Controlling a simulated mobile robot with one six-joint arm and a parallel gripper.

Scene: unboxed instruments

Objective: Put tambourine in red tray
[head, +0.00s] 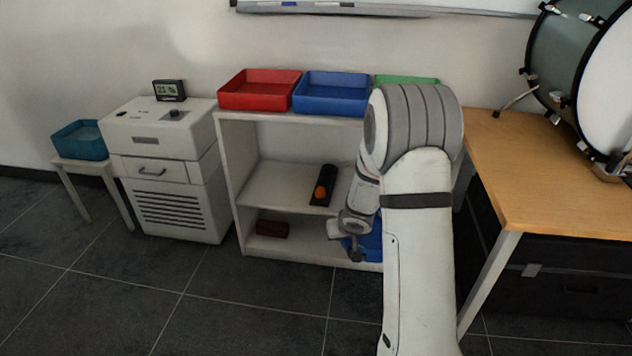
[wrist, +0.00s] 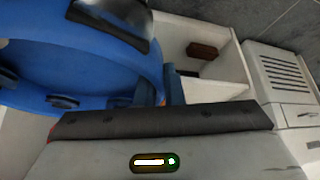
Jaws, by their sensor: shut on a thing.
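The red tray (head: 262,104) sits at the left end of the shelf unit's top. The tambourine (wrist: 60,68) is blue and round with dark jingles along its rim, and it fills the left of the wrist view. In the head view only a blue part of it (head: 373,243) shows, low in front of the shelf unit and partly hidden by my arm. My gripper (wrist: 160,90) is shut on the tambourine's rim. In the head view my gripper (head: 356,250) is low, below and to the right of the red tray.
A blue tray (head: 333,104) and a green tray (head: 408,79) stand beside the red one. The shelf unit (head: 225,160) holds a dark object with an orange ball (head: 319,193) and a brown box (head: 272,228). A white cabinet (head: 165,140) is left; a wooden table (head: 540,170) is right.

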